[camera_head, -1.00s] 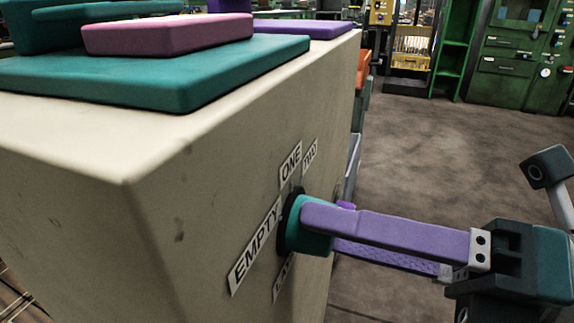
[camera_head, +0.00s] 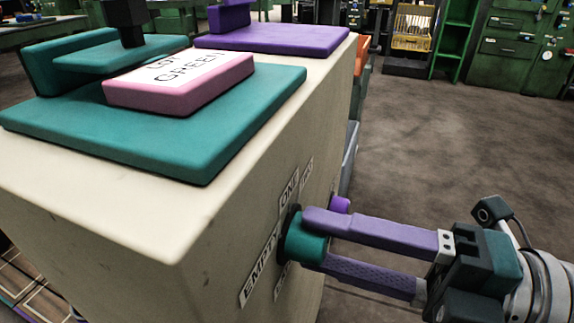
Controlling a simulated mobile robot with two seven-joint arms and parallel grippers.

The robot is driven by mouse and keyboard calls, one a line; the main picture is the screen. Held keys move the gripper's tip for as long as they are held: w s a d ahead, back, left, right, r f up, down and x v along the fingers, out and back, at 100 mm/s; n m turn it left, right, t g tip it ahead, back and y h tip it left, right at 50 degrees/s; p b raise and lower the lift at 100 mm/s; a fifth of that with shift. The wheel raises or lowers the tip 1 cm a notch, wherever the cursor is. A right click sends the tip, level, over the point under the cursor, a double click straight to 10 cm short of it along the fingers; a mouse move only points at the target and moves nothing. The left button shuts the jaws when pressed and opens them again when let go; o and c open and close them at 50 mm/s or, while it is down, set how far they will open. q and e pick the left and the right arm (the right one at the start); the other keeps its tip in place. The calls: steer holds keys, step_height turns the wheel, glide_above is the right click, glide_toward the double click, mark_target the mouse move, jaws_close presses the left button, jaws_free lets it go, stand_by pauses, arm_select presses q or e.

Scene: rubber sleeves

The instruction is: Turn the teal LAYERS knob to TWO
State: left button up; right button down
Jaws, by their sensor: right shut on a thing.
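The teal LAYERS knob (camera_head: 301,238) sits on the side face of a cream box (camera_head: 215,235). The EMPTY label (camera_head: 260,269) is to its lower left, the ONE label (camera_head: 289,188) above it, and the TWO label (camera_head: 307,173) above and farther right, seen at a steep slant. A label below the knob is mostly hidden. My right gripper (camera_head: 316,241), with purple fingers, comes from the right and is shut on the knob, one finger above and one below. The knob's pointer cannot be made out. My left gripper is not in view.
On the box top lie a teal plate (camera_head: 190,165), a pink block (camera_head: 180,93) with a partly readable GREEN label, and a purple plate (camera_head: 300,40). A small purple knob (camera_head: 341,205) is just behind the gripper. Floor to the right is open.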

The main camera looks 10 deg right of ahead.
stand_by(0.3)
steer(key=shift+c, duration=1.6)
jaws_free()
steer(key=shift+s+d, duration=0.1)
steer(key=v, duration=0.9)
steer(key=shift+s+d, duration=0.2)
steer(key=shift+d, duration=0.1)
steer(key=shift+r, duration=0.1)
